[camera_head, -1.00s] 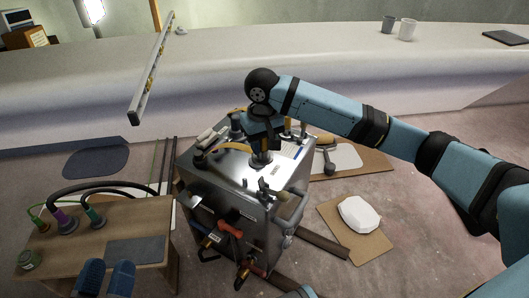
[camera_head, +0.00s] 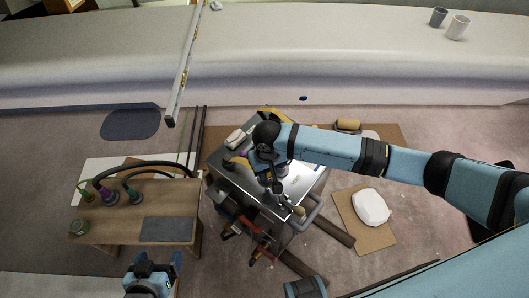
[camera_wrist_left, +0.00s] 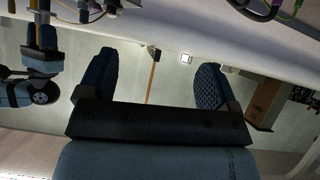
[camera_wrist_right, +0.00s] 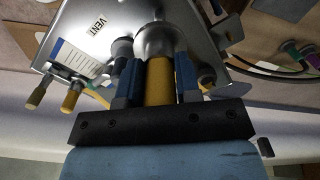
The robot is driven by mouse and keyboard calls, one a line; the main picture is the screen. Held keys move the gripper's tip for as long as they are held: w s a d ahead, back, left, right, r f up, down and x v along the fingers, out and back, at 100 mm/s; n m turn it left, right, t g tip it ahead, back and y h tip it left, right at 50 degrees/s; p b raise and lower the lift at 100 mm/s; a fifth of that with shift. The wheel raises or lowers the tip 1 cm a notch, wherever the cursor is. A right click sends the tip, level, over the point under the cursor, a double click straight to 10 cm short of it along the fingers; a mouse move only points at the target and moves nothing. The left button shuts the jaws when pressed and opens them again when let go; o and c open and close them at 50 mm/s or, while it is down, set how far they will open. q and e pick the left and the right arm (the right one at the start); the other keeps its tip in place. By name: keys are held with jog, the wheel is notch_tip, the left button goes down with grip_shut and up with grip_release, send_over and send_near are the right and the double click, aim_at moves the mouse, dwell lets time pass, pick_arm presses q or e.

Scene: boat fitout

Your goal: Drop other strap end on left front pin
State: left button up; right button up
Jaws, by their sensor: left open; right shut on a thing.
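A silver metal box (camera_head: 310,179) with a shiny top stands mid-scene in the head view. My right gripper (camera_head: 266,165) is over its top, pointing down. In the right wrist view, my right gripper (camera_wrist_right: 158,72) is shut on a yellow strap (camera_wrist_right: 159,88), whose far end meets a silver dome (camera_wrist_right: 155,40). A dark round knob (camera_wrist_right: 122,48) sits beside the dome. Another yellow strap part (camera_head: 238,162) shows on the box's left side. I cannot tell which fitting is the left front pin. My left gripper (camera_head: 151,270) is open and empty, low left, away from the box.
A wooden bench (camera_head: 115,228) with hoses and a grey mat (camera_head: 167,229) stands left of the box. Tools hang on the box's front. A white block (camera_head: 371,207) lies on cardboard to the right. A long level (camera_head: 184,65) leans behind.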

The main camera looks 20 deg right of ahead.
aim_at(267, 180)
jog(key=shift+f+b, duration=0.45)
jog(key=shift+f, duration=0.05)
notch_tip(267, 180, down, 5)
jog(key=b, duration=0.7)
jog(key=shift+s+b, duration=0.1)
jog(key=shift+b, duration=0.2)
jog(key=shift+r+p, duration=0.3)
jog(key=shift+r, duration=0.1)
pick_arm(q)
jog(key=shift+w+d+f+t+h, duration=0.15)
jog(key=shift+d+f+t, duration=0.1)
jog(key=shift+f, duration=0.35)
jog(key=shift+w+d+f+t+h, duration=0.15)
jog(key=shift+f+t, duration=0.1)
jog(key=shift+f, duration=0.35)
jog(key=shift+s+r, duration=0.1)
jog(key=shift+r, duration=0.05)
pick_arm(e)
jog(key=shift+r, duration=0.1)
pick_arm(q)
jog(key=shift+r+p, duration=0.65)
jog(key=shift+p, duration=0.2)
jog(key=shift+r, duration=0.15)
pick_arm(e)
jog(key=shift+p, duration=0.7)
pick_arm(q)
jog(key=shift+r, duration=0.55)
